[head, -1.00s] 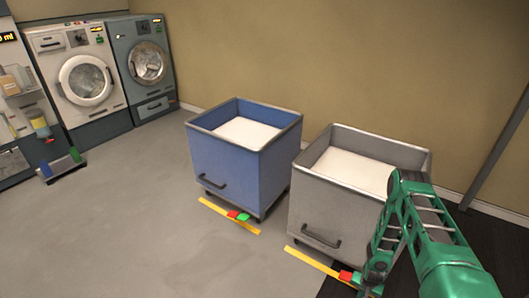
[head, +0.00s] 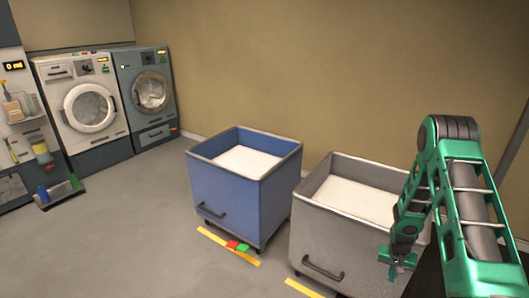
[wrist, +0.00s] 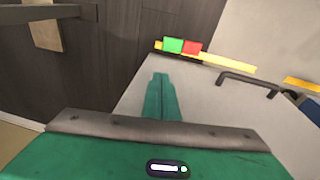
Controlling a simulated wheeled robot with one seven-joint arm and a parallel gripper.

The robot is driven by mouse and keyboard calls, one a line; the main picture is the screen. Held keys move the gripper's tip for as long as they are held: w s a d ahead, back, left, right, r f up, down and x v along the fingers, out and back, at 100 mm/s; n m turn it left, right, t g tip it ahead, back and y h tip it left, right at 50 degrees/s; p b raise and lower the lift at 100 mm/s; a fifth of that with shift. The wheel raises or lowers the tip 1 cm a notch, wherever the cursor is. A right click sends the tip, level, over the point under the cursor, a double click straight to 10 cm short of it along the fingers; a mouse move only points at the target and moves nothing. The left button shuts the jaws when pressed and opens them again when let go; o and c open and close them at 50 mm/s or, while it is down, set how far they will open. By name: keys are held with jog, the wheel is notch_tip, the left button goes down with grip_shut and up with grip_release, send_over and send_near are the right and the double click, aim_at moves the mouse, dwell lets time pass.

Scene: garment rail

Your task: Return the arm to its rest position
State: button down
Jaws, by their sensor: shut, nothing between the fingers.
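My green arm (head: 455,190) is raised and bent at the right of the head view, with its forearm hanging down. My gripper (head: 398,272) hangs in front of the right part of the grey cart (head: 325,237), pointing down. In the wrist view its green fingers (wrist: 160,78) are together with nothing between them. I cannot tell the exact gap between the gripper and the cart.
A blue cart (head: 235,190) stands left of the grey one, with yellow floor tape (head: 225,245) and red and green markers before it. Two washing machines (head: 90,105) stand at the back left. Open grey floor (head: 120,235) lies at the front left.

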jog(key=s+r, duration=0.3)
jog(key=r, duration=0.7)
jog(key=s+r, duration=0.4)
jog(key=r, duration=0.6)
jog(key=s+r, duration=0.3)
jog(key=r, duration=0.7)
jog(key=s+a+r, duration=0.3)
jog(key=s+r, duration=0.1)
jog(key=s, duration=0.4)
jog(key=s+a+r+y, duration=0.1)
jog(key=s+a+r, duration=0.2)
jog(key=s+r, duration=0.2)
jog(key=s+a+r+y, duration=0.1)
jog(key=s+a+r, duration=0.2)
jog(key=s, duration=0.9)
notch_tip(320, 180, up, 2)
jog(key=shift+r+g, duration=0.1)
jog(key=shift+g, duration=0.3)
jog(key=shift+s, duration=0.1)
